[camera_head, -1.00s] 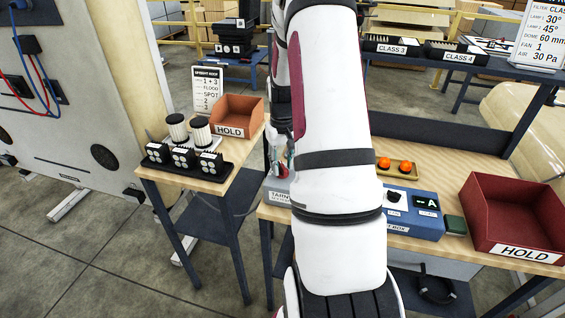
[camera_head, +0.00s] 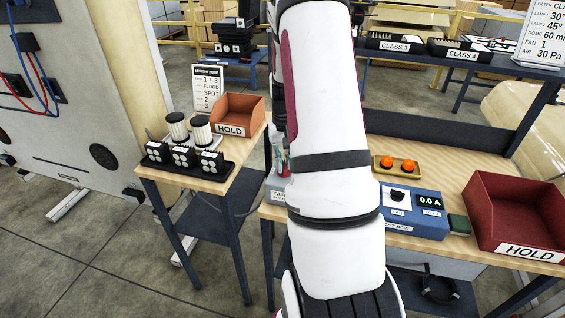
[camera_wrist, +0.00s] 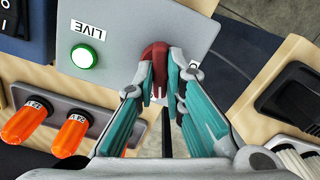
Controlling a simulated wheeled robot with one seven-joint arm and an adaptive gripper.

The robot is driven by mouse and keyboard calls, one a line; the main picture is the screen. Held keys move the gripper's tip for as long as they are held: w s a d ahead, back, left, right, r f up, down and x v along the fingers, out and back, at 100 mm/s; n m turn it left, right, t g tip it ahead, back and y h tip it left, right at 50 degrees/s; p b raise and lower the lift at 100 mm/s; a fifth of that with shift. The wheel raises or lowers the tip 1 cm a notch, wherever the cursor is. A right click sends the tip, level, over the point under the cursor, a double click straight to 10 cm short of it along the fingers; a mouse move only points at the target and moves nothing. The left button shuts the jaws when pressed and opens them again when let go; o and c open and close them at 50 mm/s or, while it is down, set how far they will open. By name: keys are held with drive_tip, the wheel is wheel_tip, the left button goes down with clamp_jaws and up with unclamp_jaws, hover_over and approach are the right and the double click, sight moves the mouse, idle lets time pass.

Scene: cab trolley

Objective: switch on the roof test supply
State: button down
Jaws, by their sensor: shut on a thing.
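In the wrist view a grey panel carries a red lever (camera_wrist: 156,55), a green lamp (camera_wrist: 84,57) that is bright, and a label reading LIVE (camera_wrist: 88,30), seen upside down. My gripper (camera_wrist: 162,84) is shut on the red lever, its teal-padded fingers on either side of it. Another small label beside the lever is partly covered by a finger. In the head view my arm hides most of the gripper and the panel. The blue test box (camera_head: 412,222) shows 0.0 A on its display (camera_head: 429,200).
Orange parts (camera_wrist: 75,135) sit in a grey holder close to my gripper. In the head view a red HOLD bin (camera_head: 515,215) stands right of the test box. A tray with two orange domes (camera_head: 397,164) lies behind it. The left table holds filters and an orange bin (camera_head: 236,115).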

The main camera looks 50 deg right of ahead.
drive_tip(key=shift+m+b, duration=0.75)
drive_tip(key=shift+m, duration=1.35)
drive_tip(key=c, duration=1.7)
unclamp_jaws()
drive_tip(key=shift+o, duration=0.2)
drive_tip(key=shift+r, duration=0.1)
wheel_tip(320, 180, up, 12)
